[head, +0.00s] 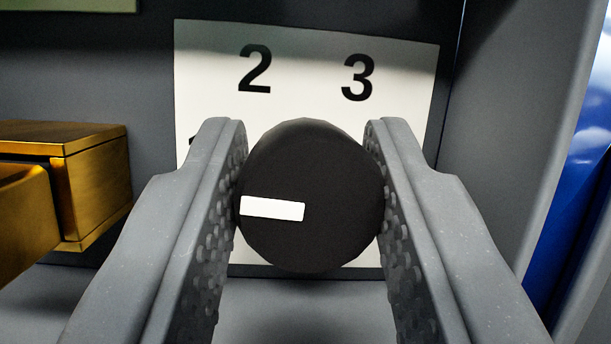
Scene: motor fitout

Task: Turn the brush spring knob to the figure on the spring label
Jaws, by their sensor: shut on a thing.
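The brush spring knob (325,235) is a round black knob with a white pointer bar (272,208) on its face. The bar runs from near the middle to the left edge, pointing almost straight left. My gripper (311,185) is shut on the knob, one grey studded finger on each side. Behind the knob is a white dial plate (310,100) with the figures 2 (255,68) at upper left and 3 (358,78) at upper right. My fingers and the knob hide the lower parts of the plate. I see no readable spring label.
A brass block (75,160) stands close at the left, with another brass part (25,215) in front of it. A grey wall (510,120) rises at the right, with a blue surface (580,190) beyond it. Part of a greenish plate (70,4) shows at top left.

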